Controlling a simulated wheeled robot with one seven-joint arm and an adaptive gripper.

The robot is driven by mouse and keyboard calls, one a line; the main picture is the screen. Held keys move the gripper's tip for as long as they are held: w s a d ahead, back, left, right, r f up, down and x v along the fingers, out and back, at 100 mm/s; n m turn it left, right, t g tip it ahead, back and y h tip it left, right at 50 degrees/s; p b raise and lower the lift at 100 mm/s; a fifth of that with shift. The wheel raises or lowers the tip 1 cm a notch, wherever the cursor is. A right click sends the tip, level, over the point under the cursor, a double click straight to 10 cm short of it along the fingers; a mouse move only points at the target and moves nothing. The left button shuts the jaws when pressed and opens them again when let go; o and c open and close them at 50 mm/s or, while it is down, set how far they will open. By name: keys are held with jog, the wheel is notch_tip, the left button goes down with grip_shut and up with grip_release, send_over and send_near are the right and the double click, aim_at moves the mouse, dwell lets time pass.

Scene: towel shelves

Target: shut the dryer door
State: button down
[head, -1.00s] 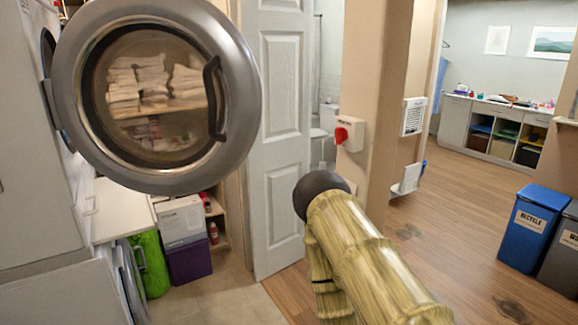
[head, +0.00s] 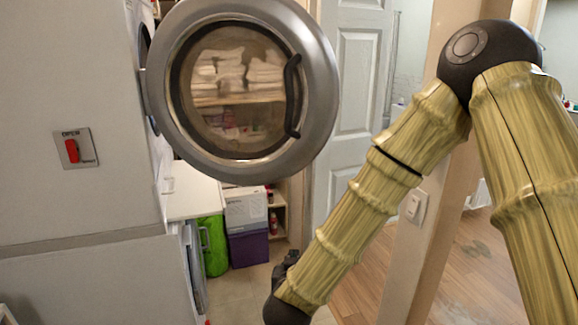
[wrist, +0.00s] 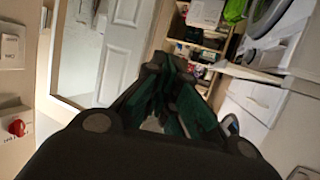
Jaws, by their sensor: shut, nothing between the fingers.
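The dryer door (head: 240,172) is round, with a grey rim and a clear window. It stands wide open, facing me, joined at its left to the dryer (head: 141,45). Its dark curved handle (head: 293,95) is on the right side. My gripper (head: 290,258) is dark, below the door and apart from it, and partly hidden by my forearm. In the wrist view my gripper (wrist: 168,75) is shut and empty, with green inner faces. A round grey machine part (wrist: 268,18) shows at top right there; I cannot tell which machine it belongs to.
A light panel with a red switch (head: 73,150) is at left. A white counter (head: 192,198), a green container (head: 214,245) and stacked boxes (head: 247,245) lie below the door. A white panelled door (head: 350,80) and a wall post (head: 408,230) stand behind my arm.

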jog(key=a+r+m+t+h, duration=0.2)
jog(key=a+r+t+h, duration=0.15)
jog(key=r, duration=1.75)
jog(key=p, duration=0.6)
send_near(292, 160)
jog(key=shift+y, duration=0.25)
jog(key=x, duration=0.5)
jog(key=shift+w+d+r, duration=0.2)
jog(key=shift+w+d, duration=0.05)
jog(key=shift+w, duration=0.1)
jog(key=shift+w+d+f+p, duration=0.15)
jog(key=shift+w+p, duration=0.25)
jog(key=shift+w, duration=0.25)
jog(key=shift+w, duration=0.1)
